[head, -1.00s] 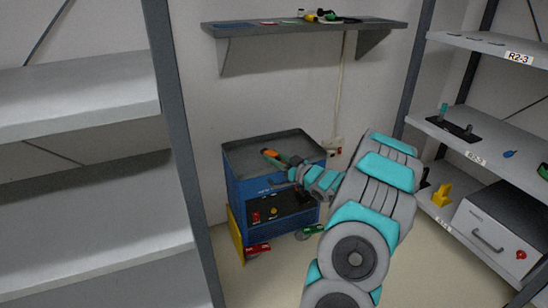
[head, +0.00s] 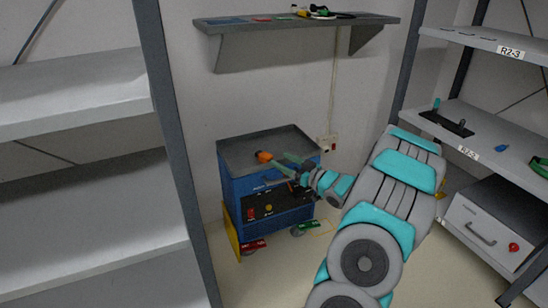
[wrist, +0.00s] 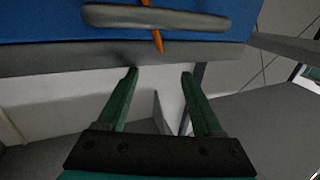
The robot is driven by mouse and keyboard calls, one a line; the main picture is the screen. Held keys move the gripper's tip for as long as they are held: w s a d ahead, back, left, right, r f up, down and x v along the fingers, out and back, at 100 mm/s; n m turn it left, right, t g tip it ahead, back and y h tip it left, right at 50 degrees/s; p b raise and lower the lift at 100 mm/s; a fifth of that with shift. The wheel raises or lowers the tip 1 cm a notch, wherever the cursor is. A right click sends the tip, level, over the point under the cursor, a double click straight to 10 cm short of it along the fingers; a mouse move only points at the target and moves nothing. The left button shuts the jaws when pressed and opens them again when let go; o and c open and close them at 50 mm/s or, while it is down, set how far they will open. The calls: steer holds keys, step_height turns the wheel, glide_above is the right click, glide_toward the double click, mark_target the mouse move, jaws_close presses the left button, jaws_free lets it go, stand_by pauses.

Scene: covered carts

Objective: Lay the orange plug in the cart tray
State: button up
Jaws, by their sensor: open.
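The orange plug (head: 264,156) shows in the head view just beyond my fingertips, over the front part of the cart's grey tray (head: 240,150). I cannot tell whether it touches the tray floor. My gripper (head: 278,161) is open at the tray's front edge, its green fingers apart. In the wrist view my gripper (wrist: 158,76) has nothing between its fingertips. A thin orange piece (wrist: 157,41) shows past them, partly hidden by a grey handle on the cart's blue front; I cannot tell if it is the plug.
The blue cart (head: 236,190) has an open dark shelf with small red and yellow items below the tray. A wall shelf (head: 300,25) hangs above. Racks stand left (head: 90,200) and right (head: 480,130). The tray's back part looks clear.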

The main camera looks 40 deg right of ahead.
steer(key=shift+s+d+r, duration=0.1)
steer(key=shift+s+d, duration=0.1)
steer(key=shift+s, duration=1.05)
steer(key=shift+s+d, duration=0.15)
steer(key=shift+s, duration=1.05)
